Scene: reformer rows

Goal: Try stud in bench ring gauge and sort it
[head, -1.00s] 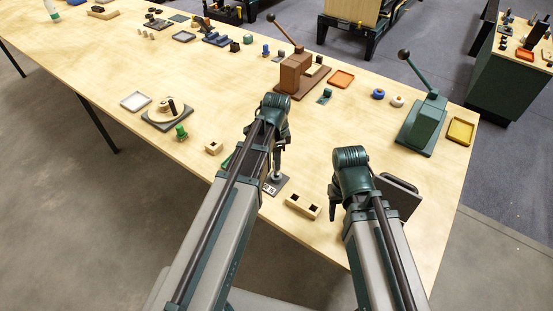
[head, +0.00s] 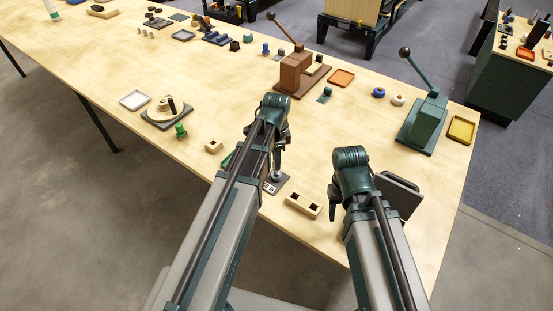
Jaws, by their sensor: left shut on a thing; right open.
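My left gripper (head: 279,160) points down over a small dark plate (head: 283,183) near the front edge of the bench. It is shut on a small part, probably the stud, which is mostly hidden by the gripper and arm. A pale metal piece (head: 277,174) shows just under the fingers at the plate; I cannot tell whether it is the stud or the ring gauge, or whether the stud is in the ring. My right gripper (head: 334,208) is open, to the right of a pale wooden block with two dark holes (head: 303,205).
A smaller wooden block (head: 213,147) and a green knob-like part (head: 181,132) lie to the left. A brown lever press (head: 295,75) and a green lever press (head: 425,122) stand farther back. An orange tray (head: 342,77) and a yellow tray (head: 461,130) lie near them. The bench middle is clear.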

